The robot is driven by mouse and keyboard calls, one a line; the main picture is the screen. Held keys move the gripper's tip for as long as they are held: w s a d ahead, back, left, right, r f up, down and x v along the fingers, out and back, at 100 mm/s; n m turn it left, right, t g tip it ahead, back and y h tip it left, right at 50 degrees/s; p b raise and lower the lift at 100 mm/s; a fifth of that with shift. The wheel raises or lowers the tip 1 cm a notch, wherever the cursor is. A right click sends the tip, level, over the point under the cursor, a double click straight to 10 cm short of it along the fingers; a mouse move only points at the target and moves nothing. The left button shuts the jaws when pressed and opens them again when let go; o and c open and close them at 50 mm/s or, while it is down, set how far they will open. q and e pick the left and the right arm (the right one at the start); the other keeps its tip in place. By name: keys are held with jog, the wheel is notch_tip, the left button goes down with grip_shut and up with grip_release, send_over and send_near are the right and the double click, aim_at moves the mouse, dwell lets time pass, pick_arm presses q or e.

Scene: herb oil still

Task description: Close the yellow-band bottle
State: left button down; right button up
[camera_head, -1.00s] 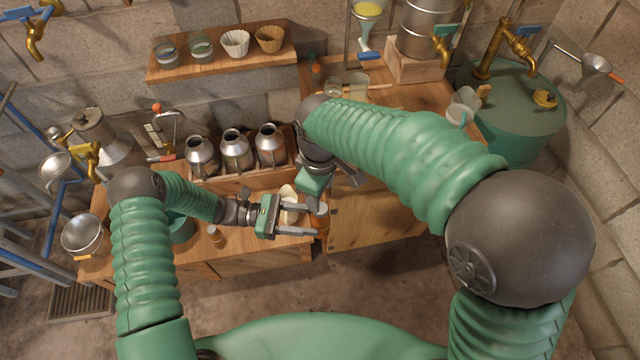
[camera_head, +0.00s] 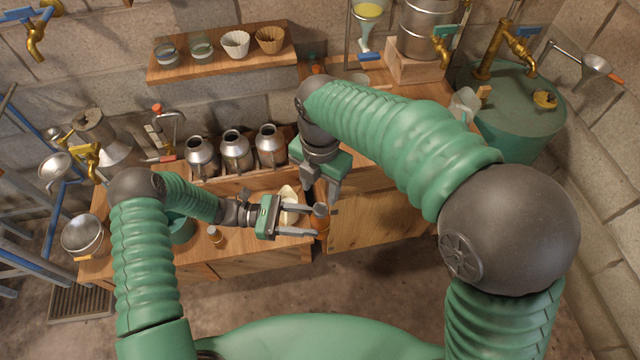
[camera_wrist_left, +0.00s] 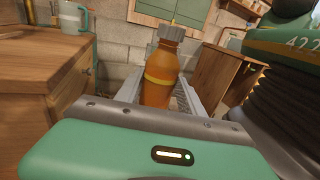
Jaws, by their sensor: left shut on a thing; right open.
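The yellow-band bottle (camera_wrist_left: 160,78) is amber, with a yellow band around its body, and looks upright in the left wrist view. A grey cap (camera_wrist_left: 171,32) sits on its top; I cannot tell how tightly. In the head view the bottle (camera_head: 320,226) is at the front right end of the left bench. My left gripper (camera_head: 311,221) is shut on the bottle's body from the left. My right gripper (camera_head: 321,192) is open just behind and above the cap, its fingers pointing down. The gap between its fingers and the cap is hard to judge.
A small amber bottle (camera_head: 215,234) stands on the left bench (camera_head: 255,240). Several metal cans (camera_head: 235,152) stand behind. A second wooden cabinet (camera_head: 365,215) is to the right. Bare floor lies in front.

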aim_at(320, 208)
notch_tip(320, 208, down, 8)
jog(key=shift+r, duration=0.1)
dwell(0.4)
grip_shut()
jog(key=m, duration=0.6)
jog(key=shift+a+m, duration=0.1)
jog(key=shift+m, duration=0.2)
jog(key=shift+o, duration=0.4)
grip_release()
